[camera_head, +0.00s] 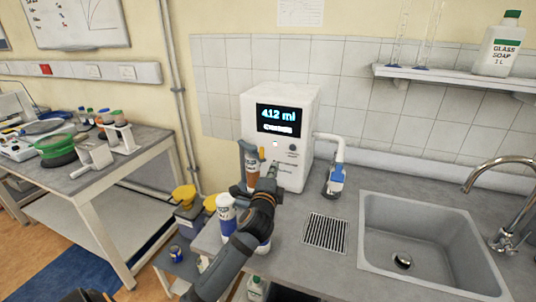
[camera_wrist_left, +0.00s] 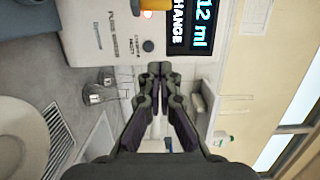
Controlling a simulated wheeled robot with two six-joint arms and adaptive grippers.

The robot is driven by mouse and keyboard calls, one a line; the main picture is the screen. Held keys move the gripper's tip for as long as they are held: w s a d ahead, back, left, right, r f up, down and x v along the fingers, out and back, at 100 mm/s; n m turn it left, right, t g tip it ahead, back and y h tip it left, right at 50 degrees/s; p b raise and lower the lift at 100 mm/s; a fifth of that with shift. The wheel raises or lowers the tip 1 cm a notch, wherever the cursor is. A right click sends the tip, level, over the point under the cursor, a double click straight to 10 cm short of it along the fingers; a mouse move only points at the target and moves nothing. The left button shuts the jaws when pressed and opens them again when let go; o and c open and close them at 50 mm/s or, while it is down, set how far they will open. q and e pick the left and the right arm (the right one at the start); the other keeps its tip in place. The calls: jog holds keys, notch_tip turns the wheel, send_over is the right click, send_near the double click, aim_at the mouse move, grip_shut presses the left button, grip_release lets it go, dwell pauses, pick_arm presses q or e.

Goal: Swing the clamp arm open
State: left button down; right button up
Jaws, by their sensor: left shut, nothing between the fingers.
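A white titrator-like unit (camera_head: 285,115) with a lit display reading 4.12 ml stands against the tiles. A grey-blue piece (camera_head: 247,148) sits at its left front above a brown bottle (camera_head: 252,172); it may be the clamp arm, but I cannot tell for sure. My left gripper (camera_head: 275,168) is in front of the unit, just right of the bottle. The wrist view shows the gripper's fingers (camera_wrist_left: 158,70) together and empty, with the unit's front (camera_wrist_left: 120,35) and display (camera_wrist_left: 190,25) beyond. My arm hides part of the bench. My right gripper is out of view.
A drain grate (camera_head: 326,232) and sink (camera_head: 425,245) lie further right. A blue-and-white bottle (camera_head: 227,212) and yellow-topped containers (camera_head: 184,196) crowd the left.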

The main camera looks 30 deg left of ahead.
pick_arm(q)
jog(key=w+a+p, duration=0.4)
jog(key=w+a, duration=0.2)
jog(key=shift+w+a, duration=0.35)
jog(key=shift+a, duration=0.05)
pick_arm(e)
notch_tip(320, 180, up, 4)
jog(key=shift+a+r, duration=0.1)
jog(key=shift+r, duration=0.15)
pick_arm(q)
jog(key=shift+w, duration=0.1)
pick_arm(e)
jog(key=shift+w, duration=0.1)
pick_arm(q)
jog(key=shift+f, duration=0.1)
